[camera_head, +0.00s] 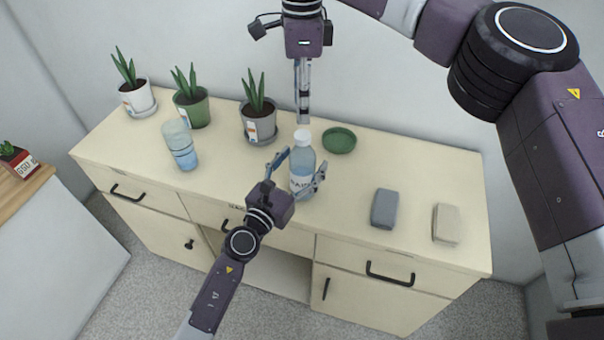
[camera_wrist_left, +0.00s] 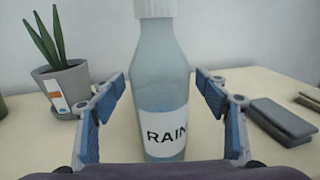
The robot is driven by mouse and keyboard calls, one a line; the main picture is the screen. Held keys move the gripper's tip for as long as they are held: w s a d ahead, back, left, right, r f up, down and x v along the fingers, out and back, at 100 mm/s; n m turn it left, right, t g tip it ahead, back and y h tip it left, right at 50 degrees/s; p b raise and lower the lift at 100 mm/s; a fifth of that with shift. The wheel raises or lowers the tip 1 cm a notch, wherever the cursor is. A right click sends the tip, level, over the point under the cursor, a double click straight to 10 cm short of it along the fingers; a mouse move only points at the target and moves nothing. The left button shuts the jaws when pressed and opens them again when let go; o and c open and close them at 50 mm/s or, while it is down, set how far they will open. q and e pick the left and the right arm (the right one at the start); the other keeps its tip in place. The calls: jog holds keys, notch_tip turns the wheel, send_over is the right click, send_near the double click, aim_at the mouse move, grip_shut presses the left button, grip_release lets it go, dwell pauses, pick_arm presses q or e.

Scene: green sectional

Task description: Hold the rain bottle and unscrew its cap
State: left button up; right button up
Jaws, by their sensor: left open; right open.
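The rain bottle (camera_head: 302,162) stands upright on the cream cabinet top, clear bluish with a white label and a white cap (camera_head: 302,137). In the left wrist view the bottle (camera_wrist_left: 160,80) stands between the fingers, its label reading RAIN, with the cap cut off by the top edge. My left gripper (camera_head: 298,172) is open around the bottle's body, with a gap visible on both sides in the wrist view. My right gripper (camera_head: 303,118) points down just above and behind the cap. Its fingers look close together from this angle, and it holds nothing.
Potted plants stand in white (camera_head: 138,100), green (camera_head: 192,110) and grey (camera_head: 259,123) pots at the back left. A blue tumbler (camera_head: 181,150) stands left. A green dish (camera_head: 340,140) lies behind the bottle. Grey (camera_head: 384,208) and beige (camera_head: 446,223) blocks lie right.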

aim_at(302, 134)
pick_arm(q)
jog(key=shift+w+f, duration=0.1)
jog(key=c, duration=0.7)
pick_arm(e)
jog(key=shift+w+d+f, duration=0.1)
jog(key=shift+w, duration=0.1)
pick_arm(q)
grip_shut()
pick_arm(e)
jog(key=m, duration=0.9)
jog(key=shift+s, duration=0.1)
jog(key=m, duration=1.6)
jog(key=shift+m, duration=0.3)
jog(key=m, duration=0.4)
jog(key=shift+m, duration=0.4)
jog(key=m, duration=0.4)
jog(key=shift+m, duration=0.4)
jog(key=m, duration=0.5)
jog(key=shift+f, duration=3.95)
